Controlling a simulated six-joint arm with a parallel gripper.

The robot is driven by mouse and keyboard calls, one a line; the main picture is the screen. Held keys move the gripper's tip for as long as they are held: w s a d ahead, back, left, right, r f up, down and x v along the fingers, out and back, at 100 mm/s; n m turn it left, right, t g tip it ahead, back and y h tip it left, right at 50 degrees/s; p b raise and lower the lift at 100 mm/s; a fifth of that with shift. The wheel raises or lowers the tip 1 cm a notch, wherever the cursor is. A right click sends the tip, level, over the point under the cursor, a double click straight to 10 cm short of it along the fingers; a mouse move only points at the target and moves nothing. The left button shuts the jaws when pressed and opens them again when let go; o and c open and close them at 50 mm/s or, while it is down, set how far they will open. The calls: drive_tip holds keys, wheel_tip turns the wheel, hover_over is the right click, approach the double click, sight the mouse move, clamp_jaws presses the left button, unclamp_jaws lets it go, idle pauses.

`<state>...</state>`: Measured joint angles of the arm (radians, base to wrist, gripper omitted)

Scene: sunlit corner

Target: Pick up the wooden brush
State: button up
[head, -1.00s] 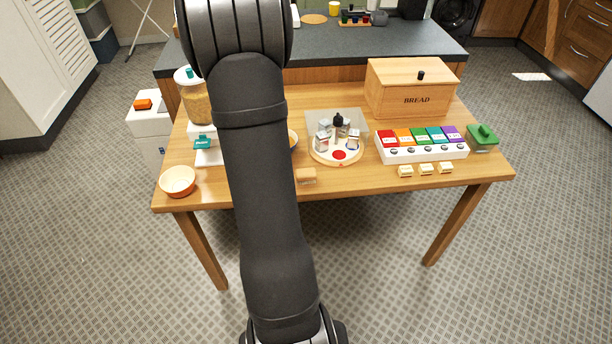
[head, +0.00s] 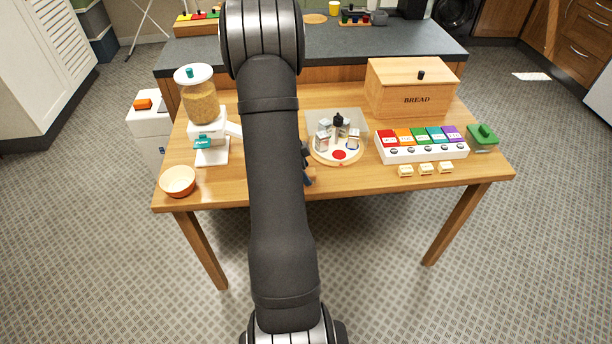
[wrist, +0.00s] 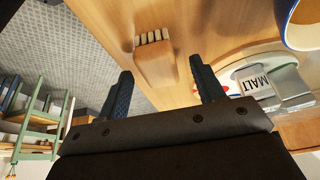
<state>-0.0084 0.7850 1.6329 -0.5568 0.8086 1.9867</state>
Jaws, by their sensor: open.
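The wooden brush (wrist: 158,66), a small block with a row of pale bristles, lies on the table near its front edge. In the wrist view it is at upper centre, just beyond my fingertips and in line with the gap between them. My gripper (wrist: 162,72) is open and empty, with two dark blue ribbed fingers. I cannot tell how high the fingers are above the table. In the head view part of my gripper (head: 307,165) shows at the right side of my arm. The brush is hidden there.
A round turntable (head: 323,157) with several jars stands close to the right of my gripper; a MALT jar (wrist: 257,83) shows in the wrist view. A dispenser (head: 203,105) and orange bowl (head: 178,182) stand left. A bread box (head: 398,87) and coloured bins (head: 422,152) stand right.

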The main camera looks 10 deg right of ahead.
drive_tip(key=shift+x, duration=0.8)
drive_tip(key=c, duration=1.1)
drive_tip(key=shift+r, duration=0.15)
drive_tip(key=shift+r, duration=0.3)
drive_tip(key=r, duration=0.3)
drive_tip(key=shift+s+d+r, duration=0.15)
drive_tip(key=shift+d+r, duration=0.05)
drive_tip(key=shift+r, duration=0.2)
drive_tip(key=s+d+r, duration=0.2)
drive_tip(key=d, duration=0.1)
drive_tip(key=s+d+r, duration=0.4)
drive_tip(key=s+d, duration=0.1)
drive_tip(key=shift+d+r, duration=0.2)
drive_tip(key=shift+d, duration=0.1)
